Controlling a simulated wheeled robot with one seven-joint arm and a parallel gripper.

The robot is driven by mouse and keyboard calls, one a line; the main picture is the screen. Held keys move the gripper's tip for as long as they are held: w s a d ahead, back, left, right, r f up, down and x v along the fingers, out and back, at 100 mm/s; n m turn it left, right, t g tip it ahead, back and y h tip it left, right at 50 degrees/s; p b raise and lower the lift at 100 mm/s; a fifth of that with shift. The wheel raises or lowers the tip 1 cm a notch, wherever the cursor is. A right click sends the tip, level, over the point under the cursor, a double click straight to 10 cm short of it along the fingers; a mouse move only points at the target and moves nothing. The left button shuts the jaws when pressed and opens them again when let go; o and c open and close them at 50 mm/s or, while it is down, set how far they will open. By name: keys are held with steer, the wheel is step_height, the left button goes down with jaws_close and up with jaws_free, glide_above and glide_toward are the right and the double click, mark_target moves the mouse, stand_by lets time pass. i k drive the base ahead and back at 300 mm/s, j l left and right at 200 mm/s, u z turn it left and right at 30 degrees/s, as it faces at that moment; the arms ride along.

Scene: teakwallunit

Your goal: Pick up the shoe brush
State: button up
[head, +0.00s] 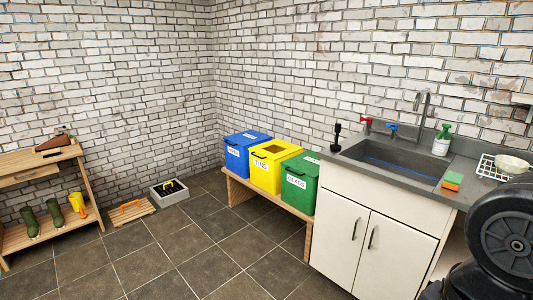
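I cannot tell for sure which thing is the shoe brush. A brown item (54,142) lies on top of the wooden bench (28,160) at the left; it is too small to make out. An orange-handled item (129,206) lies on a slatted wooden mat (131,213) on the floor. A yellow-handled item (168,185) lies in a grey tray with a dark inside (157,199). A black item (336,134) stands upright at the sink counter's left end. My gripper is out of view; only a dark part of my arm shows at lower right.
Green boots (31,222) and a yellow item (76,201) stand on the bench's low shelf. Blue (236,160), yellow (262,176) and green (293,193) bins stand on a low wooden bench beside the sink cabinet (345,240). The tiled floor (200,250) between is clear.

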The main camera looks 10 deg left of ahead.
mark_target(56, 152)
steer(key=i+u, duration=0.15)
steer(key=i, duration=0.5)
steer(key=i+l+u, duration=0.15)
steer(key=i, duration=0.55)
steer(key=i+j+u, duration=0.2)
steer(key=i+u, duration=0.3)
steer(key=i, duration=0.15)
steer(key=i+u, duration=0.5)
steer(key=i+l+u, duration=0.35)
steer(key=i+u, duration=0.15)
steer(key=i, duration=0.2)
steer(key=i+l+u, duration=0.2)
steer(key=i+u, duration=0.15)
steer(key=i, duration=0.15)
steer(key=i+l+u, duration=0.35)
steer(key=i, duration=0.15)
steer(key=i+l+u, duration=0.3)
steer(key=i+j+z, duration=0.1)
steer(key=i, duration=0.4)
steer(key=i+j, duration=0.2)
steer(key=i, duration=0.3)
steer(key=i+j+z, duration=0.15)
steer(key=i, duration=0.35)
steer(key=i+j, duration=0.25)
steer(key=i, duration=0.25)
steer(key=i+j+z, duration=0.15)
steer(key=i, duration=0.3)
steer(key=i+j, duration=0.05)
steer(key=j, duration=0.05)
